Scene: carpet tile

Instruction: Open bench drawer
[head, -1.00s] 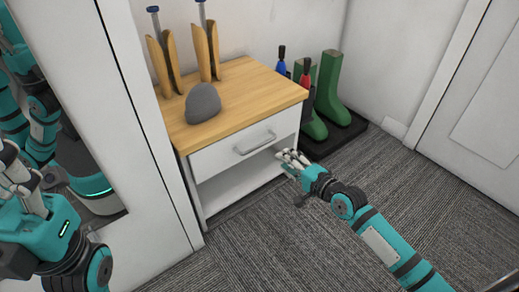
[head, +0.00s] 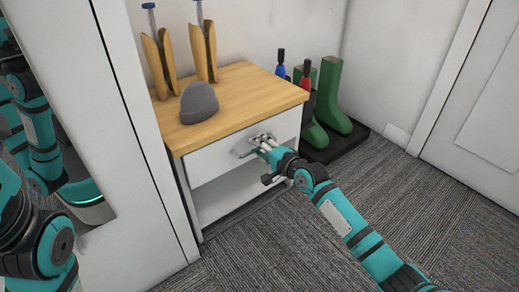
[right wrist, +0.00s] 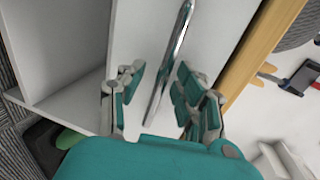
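The wooden-topped white bench (head: 250,88) has a white drawer (head: 208,165) under its top, above an open shelf space. The drawer sits flush in the bench, shut. Its metal bar handle (head: 240,153) is partly hidden by my right gripper (head: 262,146). In the right wrist view, the handle (right wrist: 168,65) runs between the two finger sets of my right gripper (right wrist: 155,88), which are apart with a gap on each side of the bar. My left arm shows at the lower left of the head view; its gripper is out of frame.
A grey cap (head: 198,102) and two wooden boot shapers (head: 160,65) are on the bench top. Green boots (head: 328,95) stand on a black tray (head: 338,145) to the right. A mirrored white cabinet (head: 145,150) stands close on the left. Carpet in front is clear.

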